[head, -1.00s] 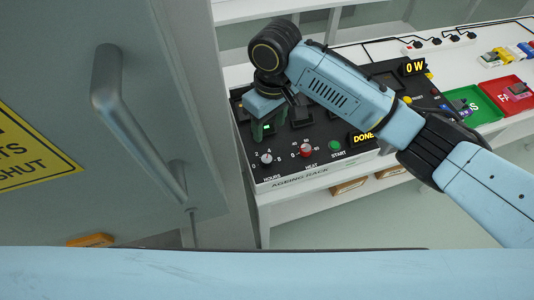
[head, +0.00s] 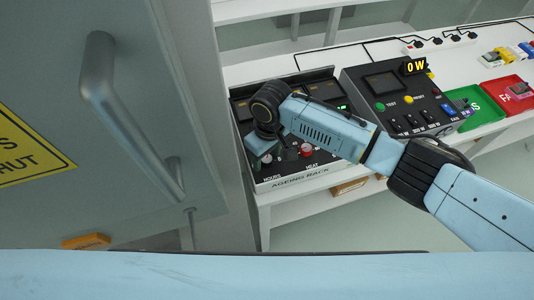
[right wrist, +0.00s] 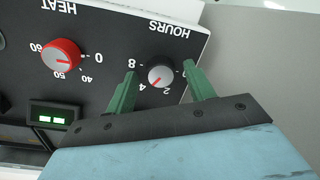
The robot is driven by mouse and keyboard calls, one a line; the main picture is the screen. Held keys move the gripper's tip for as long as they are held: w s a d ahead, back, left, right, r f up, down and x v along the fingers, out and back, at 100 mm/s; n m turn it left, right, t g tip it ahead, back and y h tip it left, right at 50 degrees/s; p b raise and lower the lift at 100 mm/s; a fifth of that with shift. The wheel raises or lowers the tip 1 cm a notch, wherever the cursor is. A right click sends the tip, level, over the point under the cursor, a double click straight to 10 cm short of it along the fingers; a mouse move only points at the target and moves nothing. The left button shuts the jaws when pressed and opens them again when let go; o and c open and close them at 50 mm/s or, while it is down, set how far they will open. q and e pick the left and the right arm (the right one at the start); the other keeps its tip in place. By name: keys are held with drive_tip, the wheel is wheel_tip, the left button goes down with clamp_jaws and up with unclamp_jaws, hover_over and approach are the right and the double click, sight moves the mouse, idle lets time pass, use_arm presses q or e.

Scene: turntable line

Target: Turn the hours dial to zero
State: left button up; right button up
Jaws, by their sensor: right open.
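The hours dial (right wrist: 160,76) is a small grey knob with a red pointer mark on the black panel of the ageing rack (head: 297,180). In the right wrist view, where the lettering is upside down, its pointer is near the 4. My right gripper (right wrist: 160,68) is open, with one green finger on each side of the dial and a gap visible on both sides. In the head view my right gripper (head: 259,164) is over the panel's front left corner and covers the dial. My left gripper is not in view.
The red heat dial (right wrist: 61,56) is beside the hours dial. A grey door with a bar handle (head: 125,115) stands close on the left. Right of the rack are a test unit (head: 385,82), a green tray (head: 490,112) and a red tray (head: 492,89).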

drive_tip(key=c, duration=1)
drive_tip(key=shift+o, duration=0.2)
